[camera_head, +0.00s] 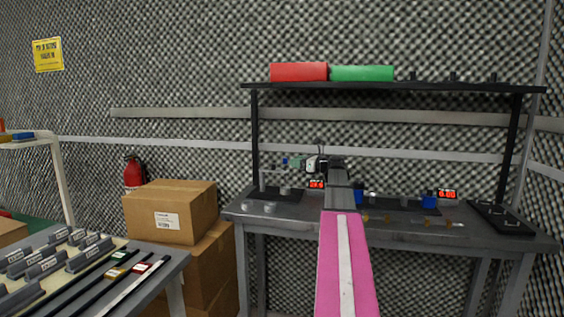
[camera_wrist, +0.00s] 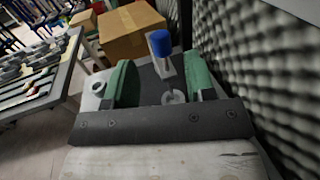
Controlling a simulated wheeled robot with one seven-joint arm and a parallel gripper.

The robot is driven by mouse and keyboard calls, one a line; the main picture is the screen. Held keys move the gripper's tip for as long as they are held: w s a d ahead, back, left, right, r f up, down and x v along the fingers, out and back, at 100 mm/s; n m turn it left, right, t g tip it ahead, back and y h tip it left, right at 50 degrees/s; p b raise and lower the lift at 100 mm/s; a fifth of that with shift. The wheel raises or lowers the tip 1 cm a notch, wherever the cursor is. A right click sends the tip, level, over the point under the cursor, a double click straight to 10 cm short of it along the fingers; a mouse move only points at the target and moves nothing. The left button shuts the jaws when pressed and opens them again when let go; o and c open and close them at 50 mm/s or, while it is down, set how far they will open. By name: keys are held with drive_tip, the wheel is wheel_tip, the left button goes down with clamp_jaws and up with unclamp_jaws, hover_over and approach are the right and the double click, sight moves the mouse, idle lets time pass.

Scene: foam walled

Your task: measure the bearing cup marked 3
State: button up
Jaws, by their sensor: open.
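My gripper (camera_head: 298,163) is over the left part of the grey workbench (camera_head: 305,209), its green fingers apart. In the wrist view my gripper (camera_wrist: 158,72) is open, with a blue-topped post (camera_wrist: 160,45) and a pale ring-shaped piece (camera_wrist: 174,97) showing between the fingers; I cannot tell whether it touches either. Two small grey cups (camera_head: 248,205) (camera_head: 270,207) stand at the bench's front left. One pale cup (camera_wrist: 97,87) shows left of the fingers in the wrist view. No number is legible on any cup, so the cup marked 3 cannot be told apart.
A red digital display (camera_head: 316,184) stands mid-bench, and another display (camera_head: 447,194) reads 0.00 at right. A shelf (camera_head: 395,87) with red and green rolls spans above. Cardboard boxes (camera_head: 170,208) stand left of the bench. A side table (camera_head: 160,270) holds labelled blocks.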

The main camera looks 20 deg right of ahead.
sight(285, 160)
drive_tip(key=x, duration=0.6)
drive_tip(key=shift+w+a, duration=0.2)
drive_tip(key=shift+w, duration=0.15)
drive_tip(key=shift+c, duration=0.3)
